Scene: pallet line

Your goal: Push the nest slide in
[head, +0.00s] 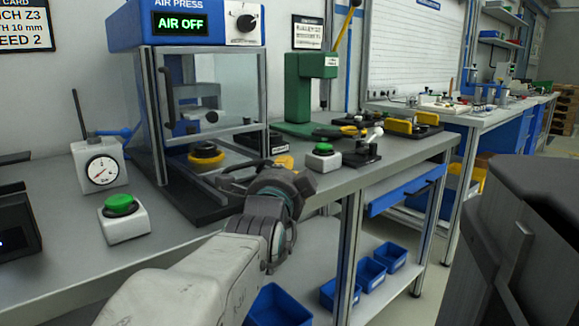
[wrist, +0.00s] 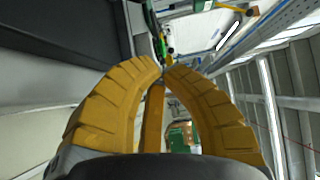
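The air press (head: 186,27) stands on the bench at left, its display reading AIR OFF. Below its clear guard sits a round yellow-and-black nest (head: 206,157). A black base plate (head: 200,207) reaches out in front; I cannot tell slide from base, or how far out the slide is. My gripper (head: 284,162) is at the press's front right, apart from the nest in the picture; my own wrist partly hides the plate. In the wrist view my gripper's yellow fingers (wrist: 163,75) meet at the tips, with nothing visible held.
A green-button box (head: 122,219) and a gauge block (head: 100,165) stand left of the press. Another green-button box (head: 323,157), a green hand press (head: 305,95) and a small black fixture (head: 362,152) stand right. Blue bins (head: 371,273) sit below the bench.

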